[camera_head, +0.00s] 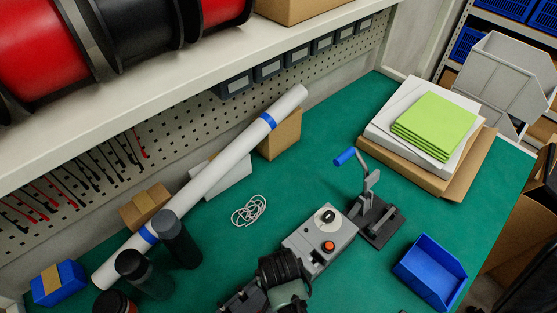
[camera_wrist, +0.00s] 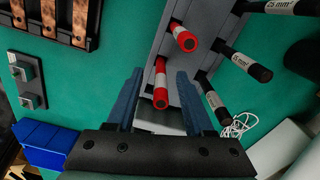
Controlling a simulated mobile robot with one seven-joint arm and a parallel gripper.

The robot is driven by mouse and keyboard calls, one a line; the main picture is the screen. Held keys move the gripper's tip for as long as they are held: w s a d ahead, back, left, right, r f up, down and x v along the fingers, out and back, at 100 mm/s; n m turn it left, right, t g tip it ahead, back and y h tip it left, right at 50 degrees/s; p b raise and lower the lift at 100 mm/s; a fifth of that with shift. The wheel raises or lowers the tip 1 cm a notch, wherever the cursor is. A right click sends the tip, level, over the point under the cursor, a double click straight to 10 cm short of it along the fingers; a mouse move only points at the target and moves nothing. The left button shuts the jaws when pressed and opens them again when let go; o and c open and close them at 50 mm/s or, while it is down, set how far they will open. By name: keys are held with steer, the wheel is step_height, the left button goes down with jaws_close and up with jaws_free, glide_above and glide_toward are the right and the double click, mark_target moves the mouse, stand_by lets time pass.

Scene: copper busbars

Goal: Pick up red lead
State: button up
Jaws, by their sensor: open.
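Two red leads with white bands show in the wrist view, at a grey block (camera_wrist: 184,98). The nearer red lead (camera_wrist: 161,78) appears between the fingertips of my gripper (camera_wrist: 158,88); the other red lead (camera_wrist: 184,38) is farther up and right. The two blue fingers are spread apart, with visible gaps on both sides of the nearer lead. I cannot tell how deep it sits between them. Black leads with white labels (camera_wrist: 238,62) stand to the right of the red ones.
Copper busbars (camera_wrist: 50,18) lie at the upper left of the wrist view. The green bench (camera_head: 310,140) holds a grey control box (camera_head: 320,235), a crank tool (camera_head: 375,215), a blue bin (camera_head: 430,270), a white cable coil (camera_head: 249,210) and a long white tube (camera_head: 215,175).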

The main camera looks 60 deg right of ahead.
steer(key=shift+f, duration=0.95)
jaws_close()
